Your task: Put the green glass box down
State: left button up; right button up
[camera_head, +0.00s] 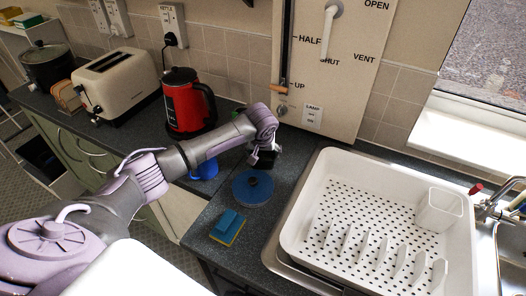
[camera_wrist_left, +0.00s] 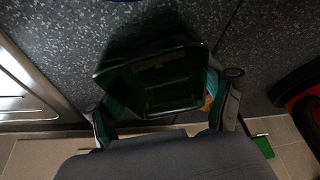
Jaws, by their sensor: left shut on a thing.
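The green glass box (camera_wrist_left: 152,82) is dark, see-through and open-topped in the left wrist view, with the speckled counter (camera_wrist_left: 262,50) behind it. My left gripper (camera_wrist_left: 166,108) is shut on it, one finger on each side. In the head view my left gripper (camera_head: 264,158) is over the counter behind the blue round lid, and the arm and gripper largely hide the box. I cannot tell whether the box touches the counter. My right gripper is not in view.
A blue round item (camera_head: 253,188), a sponge (camera_head: 227,228) and a blue cup-like thing (camera_head: 205,170) lie near the gripper. The white dish rack (camera_head: 330,205) is to the right. The red kettle (camera_head: 186,100) and toaster (camera_head: 117,85) stand left. Bare counter shows between lid and rack.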

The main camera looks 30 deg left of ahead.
pick_arm(q)
jog(key=o, duration=1.4)
jog(key=shift+f, duration=0.1)
jog(key=shift+c, duration=0.2)
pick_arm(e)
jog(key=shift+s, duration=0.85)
